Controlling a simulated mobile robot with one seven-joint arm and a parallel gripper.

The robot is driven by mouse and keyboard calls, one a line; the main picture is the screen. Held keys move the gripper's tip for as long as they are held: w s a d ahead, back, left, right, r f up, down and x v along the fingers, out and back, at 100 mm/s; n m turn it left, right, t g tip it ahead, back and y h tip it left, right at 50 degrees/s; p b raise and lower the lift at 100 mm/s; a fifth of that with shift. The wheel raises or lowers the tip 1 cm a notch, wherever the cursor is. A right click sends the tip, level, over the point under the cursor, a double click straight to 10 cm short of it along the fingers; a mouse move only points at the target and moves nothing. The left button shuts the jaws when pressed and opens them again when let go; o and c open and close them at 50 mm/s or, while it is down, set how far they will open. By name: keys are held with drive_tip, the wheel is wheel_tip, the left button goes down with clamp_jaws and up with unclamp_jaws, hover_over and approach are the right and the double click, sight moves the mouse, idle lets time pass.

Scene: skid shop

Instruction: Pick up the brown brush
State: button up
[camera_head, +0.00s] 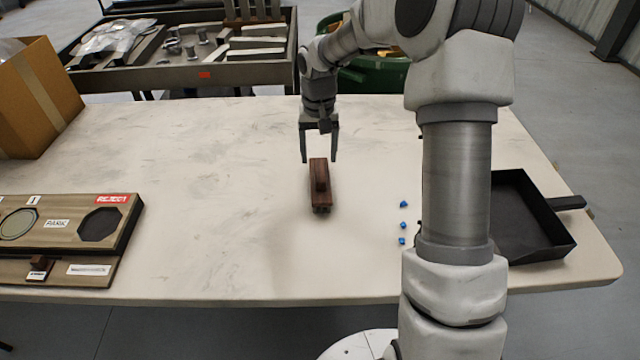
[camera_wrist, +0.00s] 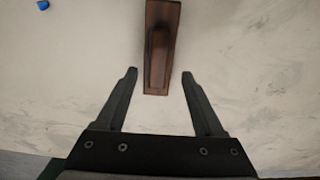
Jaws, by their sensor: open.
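The brown brush (camera_head: 320,188) lies on the white table (camera_head: 220,220), near its middle, with its long side running toward and away from the camera. A raised grip runs along its top. My gripper (camera_head: 319,160) points down at the brush's far end, with its two fingers apart and nothing between them that I can see clearly. In the wrist view the brush (camera_wrist: 161,45) lies ahead of the open gripper (camera_wrist: 159,73). Its near end sits about level with the fingertips, between their lines. I cannot tell the exact height of the fingertips above the table.
Several small blue pieces (camera_head: 403,223) lie right of the brush. A black dustpan-like tray (camera_head: 566,246) sits at the table's right. A wooden board with a "REJECT" label (camera_head: 122,246) lies at left. A cardboard box (camera_head: 55,85) stands at back left. Table around the brush is clear.

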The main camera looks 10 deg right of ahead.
sight(320, 169)
drive_tip(key=f, duration=0.1)
drive_tip(key=f+b, duration=0.1)
drive_tip(key=f, duration=0.3)
drive_tip(key=shift+s+d+f, duration=0.1)
drive_tip(key=shift+s, duration=0.2)
clamp_jaws()
